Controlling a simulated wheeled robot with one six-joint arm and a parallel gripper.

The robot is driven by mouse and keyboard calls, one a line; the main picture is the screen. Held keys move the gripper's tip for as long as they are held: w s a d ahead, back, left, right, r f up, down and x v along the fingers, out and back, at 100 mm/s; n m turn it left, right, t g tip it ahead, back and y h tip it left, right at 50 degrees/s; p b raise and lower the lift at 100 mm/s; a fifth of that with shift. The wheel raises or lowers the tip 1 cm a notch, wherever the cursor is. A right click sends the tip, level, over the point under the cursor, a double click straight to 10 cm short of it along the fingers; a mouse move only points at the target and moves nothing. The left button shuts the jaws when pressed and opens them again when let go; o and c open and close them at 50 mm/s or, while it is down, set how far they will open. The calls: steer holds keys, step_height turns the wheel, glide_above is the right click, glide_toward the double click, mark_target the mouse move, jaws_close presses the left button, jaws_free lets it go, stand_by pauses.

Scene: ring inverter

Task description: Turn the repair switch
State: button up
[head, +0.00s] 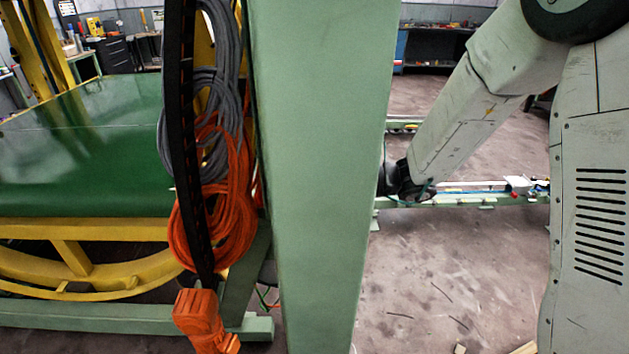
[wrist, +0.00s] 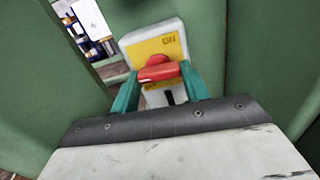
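The repair switch shows in the wrist view as a red knob (wrist: 160,69) on a yellow plate (wrist: 153,47) of a pale box (wrist: 133,40), fixed to a green surface. My gripper (wrist: 160,72) has its two teal fingers apart, one on each side of the red knob. The fingertips look very close to the knob's sides, but I cannot tell whether they touch it. In the head view the switch and my gripper are hidden behind the wide green column (head: 320,150); my arm reaches behind its right edge.
Grey and orange cables (head: 225,200) hang left of the column. A green platform (head: 90,150) on a yellow curved frame (head: 90,285) stands farther left. A low green rail (head: 480,200) runs behind my arm. The floor (head: 450,270) at right is mostly clear.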

steer(key=c, duration=0.4)
steer(key=shift+o, duration=0.2)
steer(key=shift+n, duration=0.5)
steer(key=o, duration=1)
steer(key=shift+d, duration=0.1)
steer(key=d, duration=0.7)
steer(key=shift+s+d, duration=0.15)
steer(key=shift+d, duration=0.2)
